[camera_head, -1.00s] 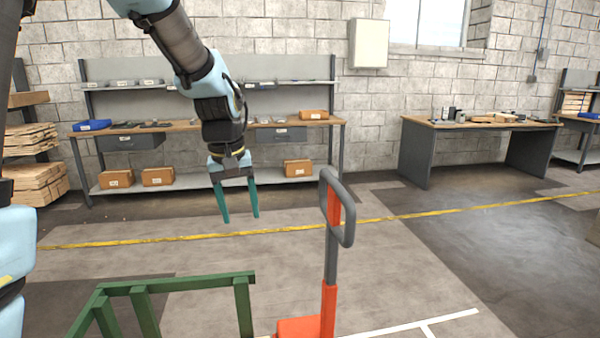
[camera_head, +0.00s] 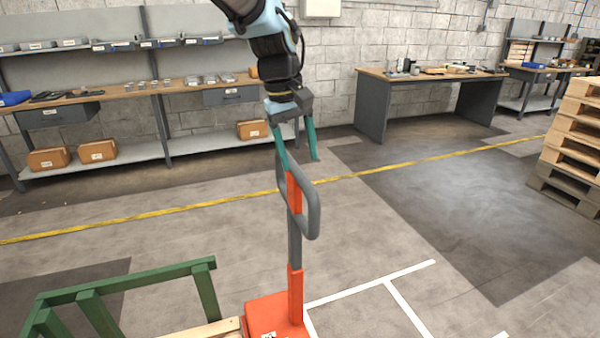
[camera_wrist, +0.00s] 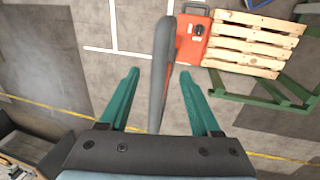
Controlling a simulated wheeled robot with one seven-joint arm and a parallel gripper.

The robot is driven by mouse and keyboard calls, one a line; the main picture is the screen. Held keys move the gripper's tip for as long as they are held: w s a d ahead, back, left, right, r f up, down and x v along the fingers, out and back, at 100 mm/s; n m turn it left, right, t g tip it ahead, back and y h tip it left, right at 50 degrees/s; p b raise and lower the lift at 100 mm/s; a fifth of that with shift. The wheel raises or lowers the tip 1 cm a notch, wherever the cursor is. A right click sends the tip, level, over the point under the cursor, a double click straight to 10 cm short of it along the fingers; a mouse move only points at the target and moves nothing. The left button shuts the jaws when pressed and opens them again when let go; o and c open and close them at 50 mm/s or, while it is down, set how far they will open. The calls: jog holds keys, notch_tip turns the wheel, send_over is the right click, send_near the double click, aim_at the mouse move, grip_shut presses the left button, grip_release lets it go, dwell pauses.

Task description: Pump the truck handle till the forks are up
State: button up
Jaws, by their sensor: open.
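The pallet truck's handle (camera_head: 313,210) is a grey loop on an upright grey and orange column above the orange truck body (camera_head: 272,316). My gripper (camera_head: 300,164) has two teal fingers pointing down, spread apart, at the top of the handle loop. In the wrist view the grey handle (camera_wrist: 161,70) runs between the open fingers of my gripper (camera_wrist: 158,75), apart from both. The orange body (camera_wrist: 192,40) lies below it there. The forks are largely hidden; a wooden pallet (camera_wrist: 255,42) lies beside the body in the wrist view.
A green frame (camera_head: 130,280) stands left of the truck. A long workbench with shelves (camera_head: 150,92) and a desk (camera_head: 373,105) line the wall. Stacked pallets (camera_head: 575,140) stand at the right. The floor right of the truck, with white lines, is clear.

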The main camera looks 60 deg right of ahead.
aim_at(305, 180)
jog(key=shift+s+d+f+p, duration=0.15)
jog(key=shift+f+p, duration=0.1)
jog(key=shift+f, duration=0.8)
jog(key=shift+s+d+f+p, duration=0.1)
jog(key=shift+d+f+p, duration=0.1)
jog(key=shift+f, duration=0.8)
jog(key=shift+s+d+f+p, duration=0.15)
jog(key=shift+f+p, duration=0.1)
jog(key=shift+f, duration=0.8)
grip_shut()
